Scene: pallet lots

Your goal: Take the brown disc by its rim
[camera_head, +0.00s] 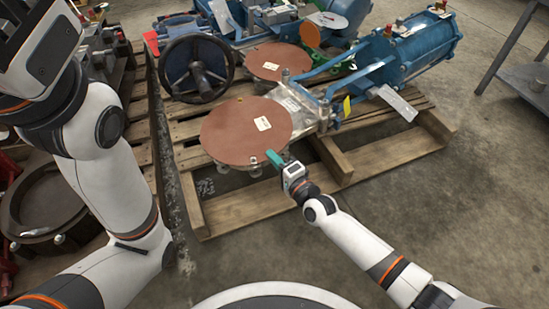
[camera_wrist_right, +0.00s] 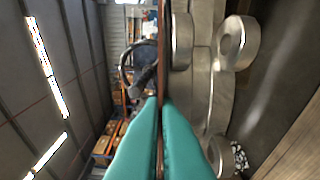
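The brown disc (camera_head: 246,124) is large, flat and round, with a small pale label, and lies on top of a flanged metal part on the pallet. My right gripper (camera_head: 274,158) is at its near right rim. In the right wrist view, the disc (camera_wrist_right: 162,50) shows edge-on as a thin brown strip. The teal fingers of the right gripper (camera_wrist_right: 161,104) lie close on both faces of it, with only the rim between them. My left arm rises at the left of the head view; its fingers are not visible.
The wooden pallet (camera_head: 228,214) also carries blue machinery (camera_head: 430,45). A second brown disc (camera_head: 277,60) lies behind the first. A black handwheel (camera_head: 197,68) stands at the back left. A grey table (camera_head: 525,75) is at the right. The concrete floor at the front right is clear.

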